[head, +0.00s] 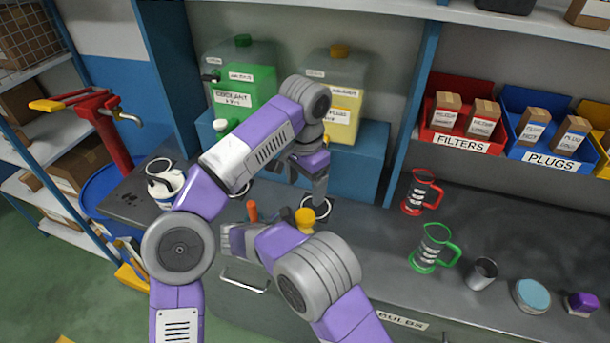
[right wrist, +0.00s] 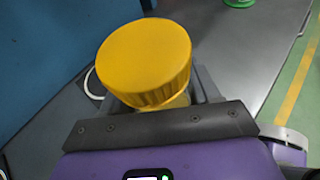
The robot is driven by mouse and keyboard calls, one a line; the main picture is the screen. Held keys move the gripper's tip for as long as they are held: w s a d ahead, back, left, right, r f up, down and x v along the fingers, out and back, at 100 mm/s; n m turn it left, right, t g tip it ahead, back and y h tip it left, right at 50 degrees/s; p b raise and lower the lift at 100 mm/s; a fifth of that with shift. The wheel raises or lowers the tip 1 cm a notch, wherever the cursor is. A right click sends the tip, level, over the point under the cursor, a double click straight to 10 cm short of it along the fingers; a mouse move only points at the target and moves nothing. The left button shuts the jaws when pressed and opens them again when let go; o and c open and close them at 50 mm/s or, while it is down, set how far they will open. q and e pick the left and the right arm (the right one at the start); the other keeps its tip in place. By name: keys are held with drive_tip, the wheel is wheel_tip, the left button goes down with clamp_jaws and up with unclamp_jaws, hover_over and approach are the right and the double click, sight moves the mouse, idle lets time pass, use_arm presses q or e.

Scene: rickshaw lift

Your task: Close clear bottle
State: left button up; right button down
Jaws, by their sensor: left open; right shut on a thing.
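A wide ribbed yellow cap (right wrist: 145,62) fills the middle of the right wrist view, with a short yellowish piece under it between my fingers. It also shows in the head view (head: 305,217), just behind my right arm. My right gripper (right wrist: 165,100) is shut on this capped thing. Any bottle body below is hidden, so I cannot tell how tightly the cap sits. My left gripper (head: 319,192) is open and points down over the counter behind the yellow cap, close to a white ring (head: 316,207). Its fingertips are small and partly unclear.
A red pitcher (head: 421,192) and a green pitcher (head: 433,247) stand right on the dark counter (head: 370,240). A grey cup (head: 482,273) is beside them. A green coolant jug (head: 236,90) and a yellow jug (head: 345,108) stand behind. A white jug (head: 165,184) is left.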

use_arm(q)
drive_tip(key=shift+r, duration=1.25)
use_arm(e)
drive_tip(key=shift+c, duration=0.8)
unclamp_jaws()
drive_tip(key=shift+a, duration=0.1)
use_arm(q)
drive_tip(key=shift+r+p, duration=0.55)
use_arm(e)
drive_tip(key=v, duration=0.7)
drive_tip(key=shift+r, duration=0.15)
drive_tip(key=shift+s+a, duration=0.15)
